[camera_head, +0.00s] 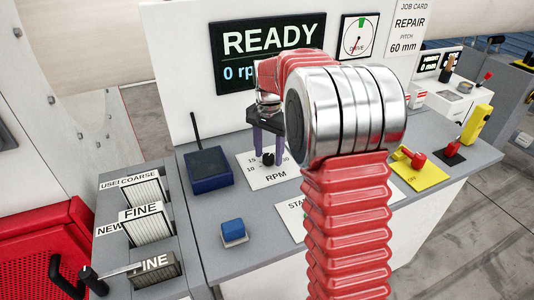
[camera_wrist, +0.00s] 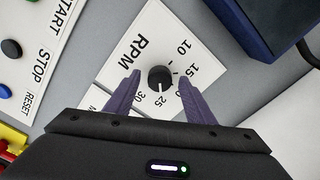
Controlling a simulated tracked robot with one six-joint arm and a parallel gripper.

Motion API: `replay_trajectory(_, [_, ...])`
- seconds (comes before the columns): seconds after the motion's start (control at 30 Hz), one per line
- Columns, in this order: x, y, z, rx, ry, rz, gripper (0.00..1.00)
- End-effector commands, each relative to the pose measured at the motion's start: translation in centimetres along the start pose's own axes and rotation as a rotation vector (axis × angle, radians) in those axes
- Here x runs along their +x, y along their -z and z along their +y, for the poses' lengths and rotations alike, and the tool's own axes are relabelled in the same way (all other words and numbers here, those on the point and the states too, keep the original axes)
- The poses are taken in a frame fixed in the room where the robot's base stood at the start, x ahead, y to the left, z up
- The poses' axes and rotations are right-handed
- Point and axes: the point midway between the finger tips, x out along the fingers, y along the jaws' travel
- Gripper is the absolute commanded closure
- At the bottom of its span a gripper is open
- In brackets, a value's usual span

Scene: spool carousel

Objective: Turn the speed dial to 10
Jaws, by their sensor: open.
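The speed dial is a small round black knob (camera_wrist: 160,78) on a white plate (camera_wrist: 138,24) marked RPM, with 10, 15, 25 and 30 readable in the wrist view. In the head view the knob (camera_head: 268,159) shows between the fingertips of my gripper (camera_head: 269,153), which points down from above. My arm hides part of the plate there.
A screen (camera_head: 267,47) reads READY and 0 rpm, partly hidden. A dark blue box with an antenna (camera_head: 208,168) stands left of the plate. A blue button (camera_head: 233,230) is at the front. A red-handled switch on yellow (camera_head: 418,170) is at right.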

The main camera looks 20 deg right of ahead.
Motion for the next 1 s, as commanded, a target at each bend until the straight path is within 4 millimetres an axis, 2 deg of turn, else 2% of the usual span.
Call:
replay_trajectory(0.27, [0.13,-0.02,0.0,0.0,0.0,0.0,0.51])
replay_trajectory(0.83, [0.09,-0.03,-0.03,-0.001,0.0,0.0,0.9])
replay_trajectory(0.9, [0.09,-0.54,-0.33,-0.002,0.001,-0.001,0.92])
replay_trajectory(1.0, [0.09,-0.26,-0.19,-0.003,0.002,-0.001,0.92])
